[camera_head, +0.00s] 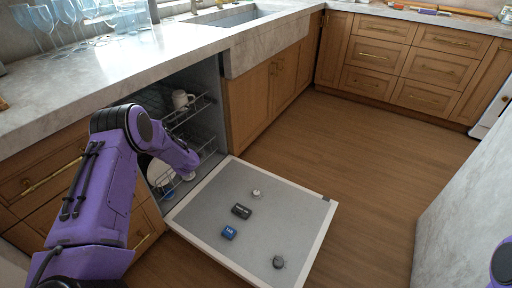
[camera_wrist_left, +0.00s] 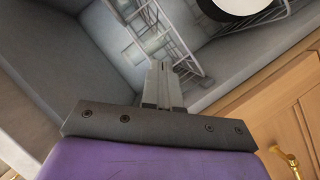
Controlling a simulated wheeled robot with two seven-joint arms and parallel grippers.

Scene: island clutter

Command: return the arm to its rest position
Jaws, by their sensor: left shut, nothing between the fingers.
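My left arm (camera_head: 105,190) comes in from the left and bends at the elbow, with its forearm reaching toward the open dishwasher (camera_head: 207,78). In the left wrist view my left gripper (camera_wrist_left: 162,75) has its two fingers together, with nothing between them. A wire rack (camera_wrist_left: 165,40) and a white round dish (camera_wrist_left: 240,5) show beyond the fingertips. In the head view the gripper itself is hidden by the forearm. Only a small purple piece of my right arm (camera_head: 501,262) shows at the right edge, and its gripper is out of view.
The dishwasher door (camera_head: 290,222) lies open, with several small items on it. A mug (camera_head: 181,99) is on the upper rack and white dishes are on the lower rack. The counter (camera_head: 60,90) above holds glasses. The wooden floor (camera_head: 370,160) is clear; a marble counter (camera_head: 465,205) stands right.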

